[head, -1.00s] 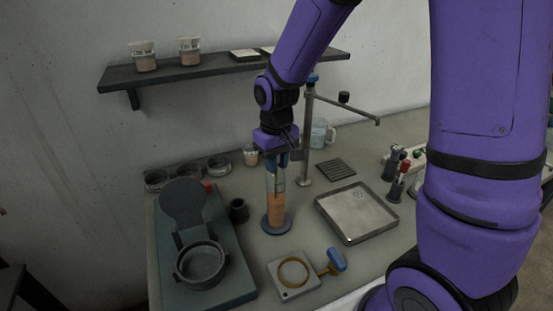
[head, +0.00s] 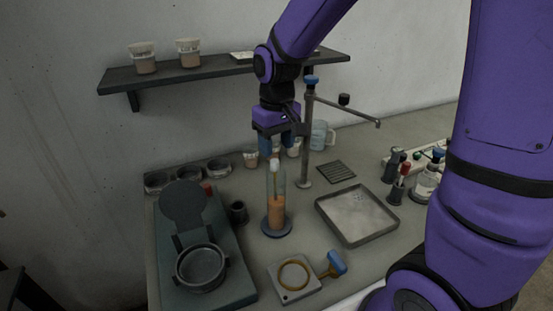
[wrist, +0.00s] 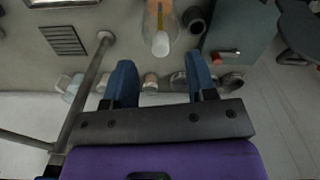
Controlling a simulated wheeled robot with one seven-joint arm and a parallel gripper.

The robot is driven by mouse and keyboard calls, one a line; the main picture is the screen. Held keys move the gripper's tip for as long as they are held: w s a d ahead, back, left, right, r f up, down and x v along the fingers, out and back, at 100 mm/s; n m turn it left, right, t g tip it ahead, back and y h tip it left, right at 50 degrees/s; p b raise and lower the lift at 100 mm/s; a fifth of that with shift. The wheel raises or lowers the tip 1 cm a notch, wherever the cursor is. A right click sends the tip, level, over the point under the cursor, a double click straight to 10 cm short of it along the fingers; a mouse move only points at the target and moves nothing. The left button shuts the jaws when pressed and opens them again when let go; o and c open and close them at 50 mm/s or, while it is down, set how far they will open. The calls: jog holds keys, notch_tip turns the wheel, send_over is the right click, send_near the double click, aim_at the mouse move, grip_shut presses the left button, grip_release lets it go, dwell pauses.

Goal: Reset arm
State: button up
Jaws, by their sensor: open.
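My gripper (head: 279,144) is open and empty above the bench, in front of the wall and left of the metal stand (head: 306,140). In the wrist view its two blue fingers (wrist: 160,84) stand wide apart with nothing between them. A clear cylinder (head: 275,205) with orange contents stands upright on a round blue base, below and nearer than my gripper. A pale-tipped rod (head: 274,170) stands in it; its white tip (wrist: 160,44) shows in the wrist view, apart from the fingers.
A wall shelf (head: 220,69) with cups hangs behind my arm. A green device with a hinged lid (head: 181,205) stands at left. A metal tray (head: 357,216), a square block with a ring (head: 293,276) and several bottles lie right and front. Small cups stand by the wall.

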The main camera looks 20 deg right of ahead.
jog(key=s+d+r+m+t, duration=0.1)
jog(key=s+d+r+t, duration=0.25)
jog(key=s+r, duration=0.7)
jog(key=s+d+r+m+t, duration=0.1)
jog(key=s+d+r+t, duration=0.1)
jog(key=s, duration=0.7)
notch_tip(320, 180, up, 2)
jog(key=shift+s+d+r, duration=0.1)
jog(key=shift+s+d, duration=0.1)
jog(key=shift+d, duration=0.5)
jog(key=shift+o, duration=0.3)
jog(key=shift+w, duration=0.1)
dwell(1.8)
